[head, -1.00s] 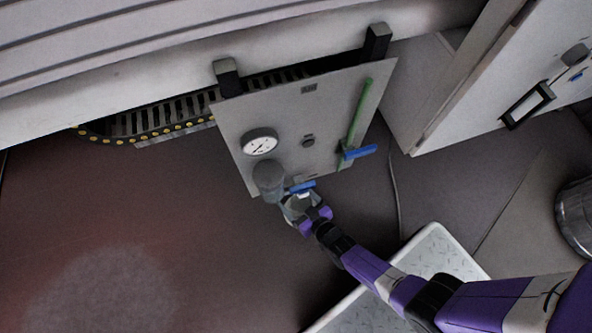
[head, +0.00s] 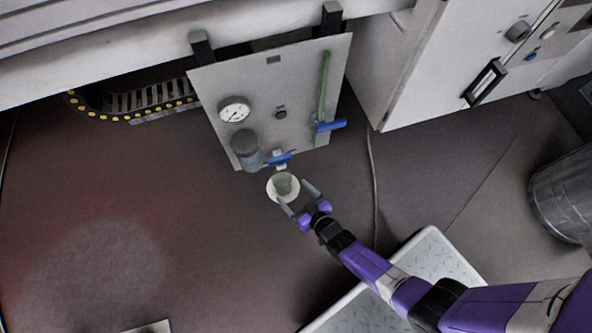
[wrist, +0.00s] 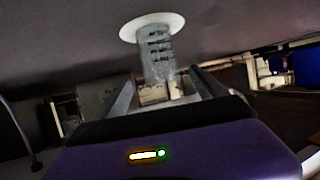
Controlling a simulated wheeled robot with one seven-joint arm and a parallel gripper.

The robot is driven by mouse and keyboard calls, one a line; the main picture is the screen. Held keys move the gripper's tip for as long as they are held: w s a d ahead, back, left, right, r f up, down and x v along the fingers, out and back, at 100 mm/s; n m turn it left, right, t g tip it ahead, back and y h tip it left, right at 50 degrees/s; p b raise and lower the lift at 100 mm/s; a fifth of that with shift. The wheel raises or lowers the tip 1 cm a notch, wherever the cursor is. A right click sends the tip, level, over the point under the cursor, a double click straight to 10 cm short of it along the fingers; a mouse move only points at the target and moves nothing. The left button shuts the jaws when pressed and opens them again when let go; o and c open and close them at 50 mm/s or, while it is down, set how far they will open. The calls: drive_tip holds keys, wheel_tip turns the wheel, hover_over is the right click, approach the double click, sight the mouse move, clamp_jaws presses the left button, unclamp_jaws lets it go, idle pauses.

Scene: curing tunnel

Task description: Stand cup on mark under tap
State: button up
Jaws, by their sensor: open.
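The grey translucent cup (head: 284,184) appears to stand upright on the white round mark (head: 272,190), below the tap with a blue handle (head: 279,160). The cup is a little right of the mark's middle. In the wrist view the cup (wrist: 157,55) has dark printed lines and meets the white disc (wrist: 140,27). My gripper (head: 295,192) is open, on the near right side of the cup. Its fingers point toward the cup with a gap between them. Whether a finger still touches the cup I cannot tell.
The grey panel (head: 300,85) carries a dial gauge (head: 234,109), a grey cylinder (head: 245,146) and a green pipe (head: 324,85) with a blue lever (head: 330,126). A white-rimmed tread plate (head: 437,262) lies below my arm. A metal bin (head: 565,195) stands right.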

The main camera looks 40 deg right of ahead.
drive_tip(key=shift+s+r, duration=0.15)
drive_tip(key=shift+s, duration=0.25)
drive_tip(key=shift+s+r, duration=0.15)
drive_tip(key=s+r, duration=0.7)
drive_tip(key=r, duration=0.6)
drive_tip(key=s+r, duration=0.8)
drive_tip(key=r, duration=0.6)
drive_tip(key=s+r+t, duration=0.1)
drive_tip(key=s+r, duration=0.7)
drive_tip(key=r, duration=0.5)
drive_tip(key=shift+s+r, duration=0.15)
drive_tip(key=shift+r, duration=0.25)
drive_tip(key=shift+d, duration=0.1)
